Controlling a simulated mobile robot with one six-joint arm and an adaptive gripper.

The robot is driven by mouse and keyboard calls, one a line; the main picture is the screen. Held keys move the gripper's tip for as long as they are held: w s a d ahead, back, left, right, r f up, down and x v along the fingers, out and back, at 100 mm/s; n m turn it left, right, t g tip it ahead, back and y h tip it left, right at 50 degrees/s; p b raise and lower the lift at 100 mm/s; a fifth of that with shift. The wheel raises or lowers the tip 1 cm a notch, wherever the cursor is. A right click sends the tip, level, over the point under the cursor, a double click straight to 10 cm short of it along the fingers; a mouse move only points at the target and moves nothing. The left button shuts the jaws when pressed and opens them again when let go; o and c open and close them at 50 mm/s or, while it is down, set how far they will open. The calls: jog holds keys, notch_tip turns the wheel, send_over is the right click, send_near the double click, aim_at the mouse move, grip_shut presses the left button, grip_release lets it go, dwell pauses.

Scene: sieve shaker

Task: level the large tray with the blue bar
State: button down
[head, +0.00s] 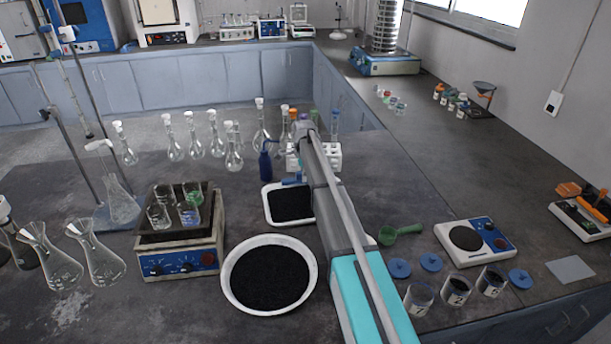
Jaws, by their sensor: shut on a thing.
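The large round white tray (228,290) holds black granular material and stands on the bench at the lower middle. A smaller rectangular white tray (268,219) with black material lies behind it, its right part hidden by my arm. My arm reaches up from the bottom right of the head view. My gripper (302,175) is mostly hidden by the arm. A small blue piece, which looks like the blue bar (292,181), shows beside it at the back edge of the rectangular tray. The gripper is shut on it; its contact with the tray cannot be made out.
A hot plate (180,256) with beakers stands left of the round tray. A blue bottle (264,164), a white rack (334,156) and several flasks stand behind. At right are a green scoop (400,234), a balance (475,241), several jars and blue lids (431,262).

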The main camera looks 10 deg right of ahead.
jog(key=shift+r+p, duration=0.85)
jog(key=shift+r, duration=0.25)
